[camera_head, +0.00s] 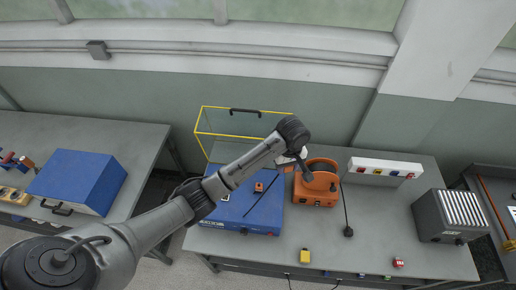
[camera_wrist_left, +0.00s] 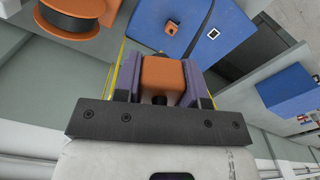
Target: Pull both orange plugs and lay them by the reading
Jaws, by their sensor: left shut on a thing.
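My left gripper (camera_head: 291,163) is above the bench between a blue machine (camera_head: 228,212) and an orange reel unit (camera_head: 317,198). In the left wrist view its jaws (camera_wrist_left: 160,80) are shut on an orange block (camera_wrist_left: 163,76), which looks like an orange plug. A second small orange piece (camera_head: 259,187) with a dark centre sits on top of the blue machine; it also shows in the left wrist view (camera_wrist_left: 170,27). I cannot tell whether it is a plug or a socket. I cannot make out a reading. My right gripper is not in view.
A yellow-framed clear guard (camera_head: 196,120) stands behind the blue machine. A white socket strip (camera_head: 361,164) and a grey ribbed box (camera_head: 435,220) are at right. A black plug (camera_head: 348,232) lies on its cable. Bench (camera_head: 385,215) has free room.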

